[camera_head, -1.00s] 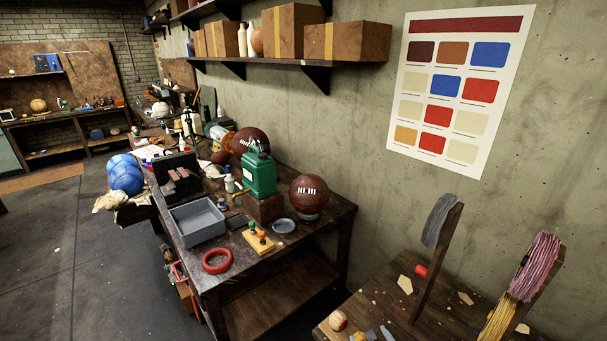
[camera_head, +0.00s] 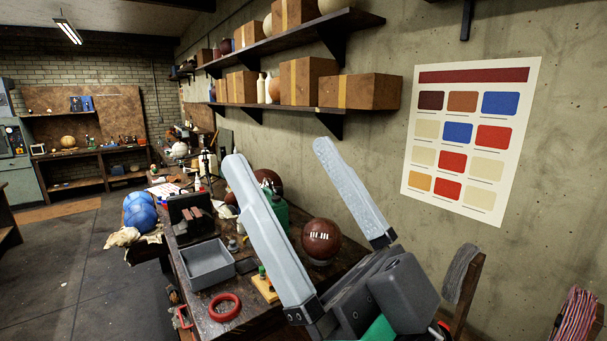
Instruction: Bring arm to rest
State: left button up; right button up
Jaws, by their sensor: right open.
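My right gripper (camera_head: 288,168) is large in the head view, raised in front of the workbench. Its two long pale fingers point up and stand wide apart, with nothing between them. Its dark grey body (camera_head: 375,295) is at the lower right. It hides part of the bench and of the green canister (camera_head: 279,212). My left gripper is not in the picture.
The workbench (camera_head: 335,275) holds a grey tray (camera_head: 208,268), a red ring (camera_head: 225,307) and a brown laced ball (camera_head: 321,240). Shelves with boxes (camera_head: 360,91) line the wall. Open floor (camera_head: 70,270) is at the left.

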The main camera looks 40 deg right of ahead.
jog(key=shift+d, duration=0.15)
notch_tip(320, 180, up, 19)
jog(key=p, duration=1.9)
jog(key=shift+r, duration=0.15)
jog(key=shift+m, duration=0.4)
